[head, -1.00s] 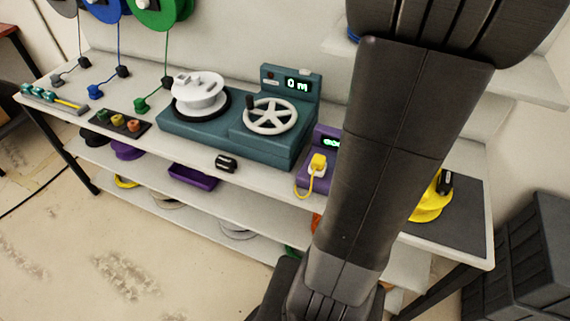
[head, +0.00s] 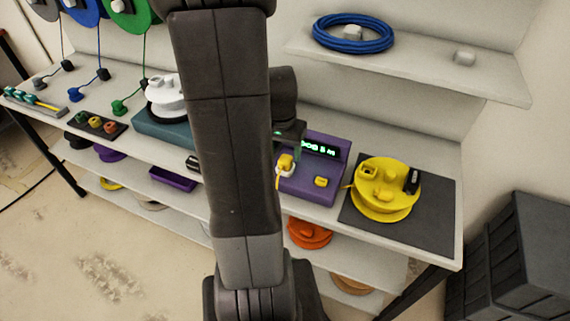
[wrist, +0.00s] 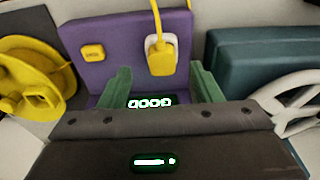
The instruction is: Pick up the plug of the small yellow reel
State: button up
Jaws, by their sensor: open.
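The yellow reel (head: 384,203) lies on a dark mat at the right end of the bench; part of it shows in the wrist view (wrist: 30,75). A yellow plug (head: 286,161) sits at a white socket on the purple device (head: 313,190), with a yellow cable hanging from it. In the wrist view the plug (wrist: 162,60) is ahead of my gripper (wrist: 161,85), between the lines of its two green fingers. The fingers are apart with nothing between them. In the head view my gripper (head: 290,133) is just above the plug, partly hidden by my arm.
A yellow button (head: 321,182) is on the purple device. A teal winder (wrist: 260,65) with a handwheel (wrist: 293,102) stands close beside it. A shelf (head: 420,68) with a blue coil (head: 353,33) hangs above the bench. Dark crates (head: 510,262) stand at right.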

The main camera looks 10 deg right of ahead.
aim_at(285, 159)
jog(key=shift+w+d+f+p, duration=0.1)
jog(key=shift+w+f, duration=0.1)
jog(key=shift+f, duration=0.4)
jog(key=shift+w+d+f+p, duration=0.1)
jog(key=shift+w+f, duration=0.1)
jog(key=shift+f, duration=0.45)
jog(key=shift+w+d+f+p, duration=0.1)
jog(key=shift+w+f, duration=0.1)
jog(key=shift+f, duration=0.4)
jog(key=shift+w+f, duration=0.1)
jog(key=shift+f, duration=0.6)
jog(key=c, duration=1.1)
